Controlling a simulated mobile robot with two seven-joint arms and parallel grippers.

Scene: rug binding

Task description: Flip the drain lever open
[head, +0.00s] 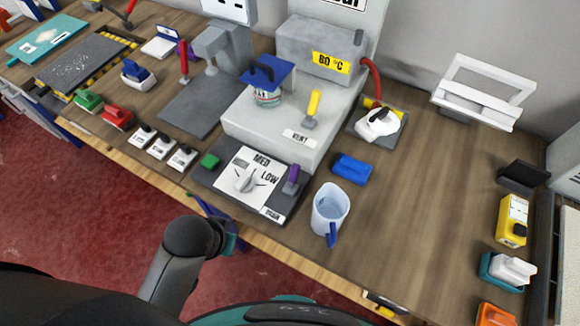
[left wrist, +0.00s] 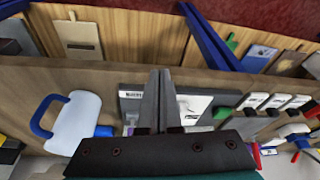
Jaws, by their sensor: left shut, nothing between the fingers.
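The drain lever is a small purple handle (head: 291,180) standing at the right end of a dark panel (head: 211,178), above a small white label that seems to read DRAIN (head: 273,215). In the left wrist view the lever is mostly hidden behind my fingers. My left gripper (left wrist: 160,76) is shut and empty, its fingers pointing toward the bench edge in front of the panel. In the head view my left arm is in front of the bench, below the panel, and its fingertips are hidden. My right gripper is not in view.
A white dial (head: 245,180) sits left of the lever. A clear jug with a blue handle (head: 330,212) stands close to its right. Behind is a grey machine with a yellow lever (head: 313,105) marked VENT.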

